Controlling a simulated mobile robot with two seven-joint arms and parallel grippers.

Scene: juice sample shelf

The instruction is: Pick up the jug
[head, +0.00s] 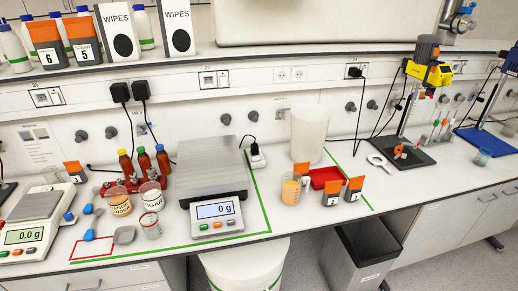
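A tall white container (308,135), which looks like the jug, stands upright at the back of the bench, right of the large scale. I see no handle or spout on it, so I cannot be sure it is the jug. A small clear vessel with orange liquid (290,189) stands in front of it, near the bench's front edge. Neither of my grippers shows in the head view.
The large scale (213,172) reads 0 g, left of the white container. A red tray (325,177) and orange-and-grey labelled blocks (354,188) stand close in front of it. A grey bin (364,252) is below the bench edge. Green tape marks the bench.

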